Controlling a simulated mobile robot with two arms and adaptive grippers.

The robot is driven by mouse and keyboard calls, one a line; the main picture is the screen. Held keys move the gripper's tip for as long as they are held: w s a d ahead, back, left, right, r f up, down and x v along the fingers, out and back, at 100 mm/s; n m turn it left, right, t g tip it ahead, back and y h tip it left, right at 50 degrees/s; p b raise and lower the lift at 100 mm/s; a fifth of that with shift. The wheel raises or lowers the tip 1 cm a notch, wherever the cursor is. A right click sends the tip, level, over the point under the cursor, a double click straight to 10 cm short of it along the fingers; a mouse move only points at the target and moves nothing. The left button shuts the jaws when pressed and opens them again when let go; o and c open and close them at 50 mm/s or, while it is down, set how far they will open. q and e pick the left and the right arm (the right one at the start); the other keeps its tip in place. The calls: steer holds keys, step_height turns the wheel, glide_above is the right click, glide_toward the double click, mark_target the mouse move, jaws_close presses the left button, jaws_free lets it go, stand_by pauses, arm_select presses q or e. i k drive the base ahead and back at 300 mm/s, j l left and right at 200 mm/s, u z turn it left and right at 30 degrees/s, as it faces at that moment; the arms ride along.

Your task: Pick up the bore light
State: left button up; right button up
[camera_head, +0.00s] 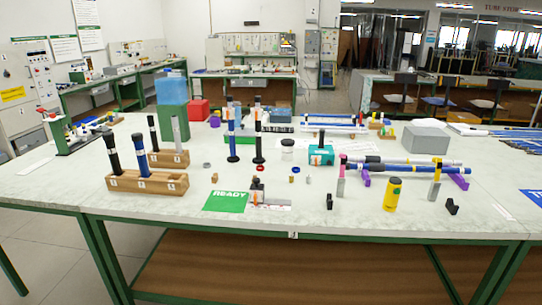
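I cannot tell for certain which thing is the bore light; nothing readable names it. Slim upright candidates stand on the left half of the table. A black rod (113,155) and a blue rod with a black top (140,157) stand in the front wooden block (147,184). A blue rod (232,138) and a black rod with a red band (258,135) stand upright mid-table. Neither gripper is in view.
A green READY card (226,201) lies at the front edge. A yellow cylinder (392,194) stands at the front right. Long rods lie on purple supports (460,181). A teal box (320,155) and a grey box (425,140) are behind. The front-left table corner is clear.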

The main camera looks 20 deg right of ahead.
mark_target(391, 202)
steer(key=z, duration=1.55)
steer(key=i+l+u, duration=0.3)
steer(key=i+l, duration=0.35)
steer(key=i, duration=0.2)
steer(key=i+l+u, duration=0.3)
steer(key=i+l, duration=0.5)
steer(key=k+j, duration=0.1)
steer(key=j, duration=0.4)
steer(key=k, duration=0.5)
